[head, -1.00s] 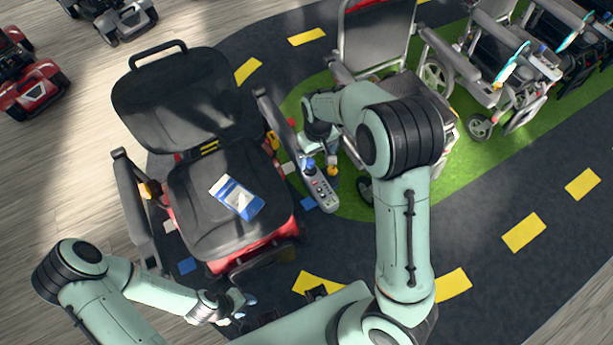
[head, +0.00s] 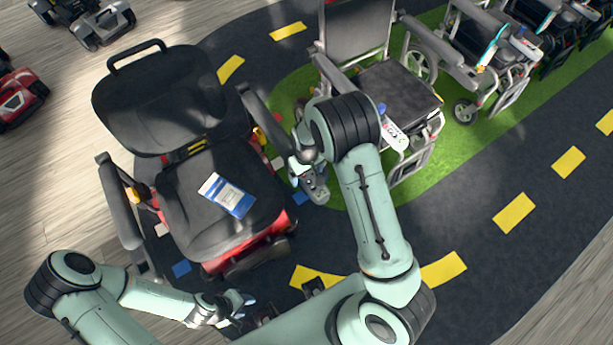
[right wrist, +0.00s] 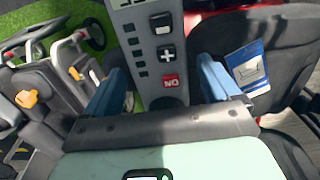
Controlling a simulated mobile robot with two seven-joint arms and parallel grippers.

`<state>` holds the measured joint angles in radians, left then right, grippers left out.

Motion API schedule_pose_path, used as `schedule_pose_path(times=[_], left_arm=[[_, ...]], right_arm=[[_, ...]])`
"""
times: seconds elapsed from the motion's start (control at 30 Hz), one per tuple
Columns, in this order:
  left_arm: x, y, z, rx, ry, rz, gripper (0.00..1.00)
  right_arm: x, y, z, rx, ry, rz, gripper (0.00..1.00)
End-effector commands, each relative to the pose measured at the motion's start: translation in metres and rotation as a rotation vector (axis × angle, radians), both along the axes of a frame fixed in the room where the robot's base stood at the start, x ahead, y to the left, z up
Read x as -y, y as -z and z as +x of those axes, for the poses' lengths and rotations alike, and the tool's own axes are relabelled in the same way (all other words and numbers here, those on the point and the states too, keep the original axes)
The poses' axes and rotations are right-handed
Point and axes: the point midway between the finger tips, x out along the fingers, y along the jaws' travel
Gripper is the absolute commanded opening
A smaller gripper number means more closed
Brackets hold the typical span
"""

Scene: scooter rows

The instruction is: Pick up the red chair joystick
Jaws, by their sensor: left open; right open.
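The red chair (head: 215,190) has a black seat and back. Its joystick panel (head: 318,191), grey with buttons, is at the front end of the armrest on the chair's right side in the head view. My right gripper (head: 306,172) is over this panel and hides much of it, including any knob. In the right wrist view, the panel (right wrist: 148,35) runs between the two open blue fingers (right wrist: 162,78), with a red button near them. I cannot tell whether the fingers touch it. My left gripper (head: 240,303) is open and empty, in front of the chair.
A blue and white card (head: 228,195) lies on the red chair's seat. More wheelchairs stand at upper right. The dark road at lower right is clear.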

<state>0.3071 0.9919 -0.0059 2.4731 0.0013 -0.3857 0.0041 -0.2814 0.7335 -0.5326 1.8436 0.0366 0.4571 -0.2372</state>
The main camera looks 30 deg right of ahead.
Motion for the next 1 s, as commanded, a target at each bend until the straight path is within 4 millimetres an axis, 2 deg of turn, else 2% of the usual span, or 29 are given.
schedule_pose_path(times=[0.17, 0.2, 0.27, 0.4, 0.47, 0.77, 1.0], left_arm=[[0.0, 0.0, 0.0, 0.0, 0.0, 0.0, 0.43], [0.0, 0.0, 0.0, 0.0, 0.0, 0.0, 0.43], [0.0, 0.0, 0.0, 0.0, 0.0, 0.0, 0.43], [0.0, 0.0, 0.0, 0.0, 0.0, 0.0, 0.43], [0.0, 0.0, 0.0, 0.0, 0.0, 0.0, 0.43], [0.0, 0.0, 0.0, 0.0, 0.0, 0.0, 0.43], [0.0, -0.003, 0.002, 0.002, 0.0, 0.0, 0.43]], right_arm=[[0.0, 0.0, 0.0, 0.001, 0.0, 0.0, 0.89], [0.0, 0.0, 0.0, 0.001, 0.0, 0.0, 0.83], [0.0, 0.0, 0.001, 0.001, 0.0, 0.0, 0.63], [0.0, 0.0, 0.001, 0.001, 0.0, 0.0, 0.18], [0.0, 0.0, 0.001, 0.001, 0.0, 0.0, 0.01], [0.0, -0.003, 0.002, 0.004, -0.001, 0.0, 0.01], [-0.001, -0.025, 0.003, 0.007, 0.0, 0.002, 0.01]])
